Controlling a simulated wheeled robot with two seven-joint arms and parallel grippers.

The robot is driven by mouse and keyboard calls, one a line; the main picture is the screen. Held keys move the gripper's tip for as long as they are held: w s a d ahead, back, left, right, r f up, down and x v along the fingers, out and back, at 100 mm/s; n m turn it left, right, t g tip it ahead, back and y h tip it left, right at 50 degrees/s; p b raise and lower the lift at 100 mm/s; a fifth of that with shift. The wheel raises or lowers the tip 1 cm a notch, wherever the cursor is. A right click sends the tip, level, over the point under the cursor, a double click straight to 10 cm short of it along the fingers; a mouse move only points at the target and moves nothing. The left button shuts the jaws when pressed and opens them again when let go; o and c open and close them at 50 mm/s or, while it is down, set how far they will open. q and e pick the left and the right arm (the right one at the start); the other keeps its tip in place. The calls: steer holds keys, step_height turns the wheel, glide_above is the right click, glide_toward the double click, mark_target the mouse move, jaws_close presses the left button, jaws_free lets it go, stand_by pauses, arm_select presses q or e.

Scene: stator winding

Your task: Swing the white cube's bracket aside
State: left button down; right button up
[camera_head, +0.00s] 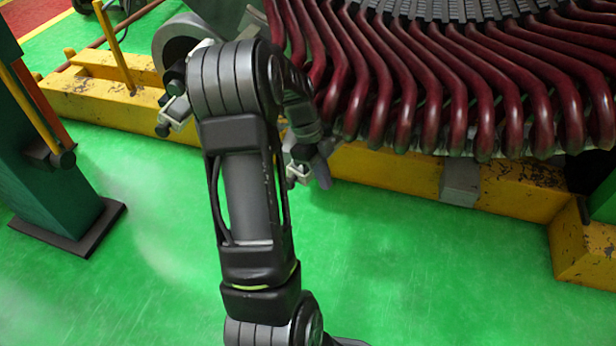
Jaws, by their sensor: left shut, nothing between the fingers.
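My left arm rises through the middle of the view and bends at the top. Its gripper (318,172) points down in front of the yellow beam, below the dark red coils. The gripper looks small and dark, with its fingers shut and empty. A small whitish block-like part (298,172) shows just left of the fingers; I cannot tell whether they touch. Another small pale block with a bracket-like fitting (174,112) shows left of my elbow, in front of the yellow beam. I cannot tell which is the task's white cube. My arm hides part of this area. My right gripper is not in view.
Dark red stator coils (430,80) fill the upper right, above a worn yellow beam (385,170). A green post (40,150) on a dark base plate stands at the left. A thin yellow rod (114,45) rises behind. The green floor (420,270) is clear in front.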

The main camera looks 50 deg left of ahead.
arm_select(q)
steer(key=p+v, duration=0.3)
steer(key=v, duration=0.7)
steer(key=shift+a, duration=0.15)
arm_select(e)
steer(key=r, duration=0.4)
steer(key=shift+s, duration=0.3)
arm_select(q)
steer(key=shift+w, duration=0.1)
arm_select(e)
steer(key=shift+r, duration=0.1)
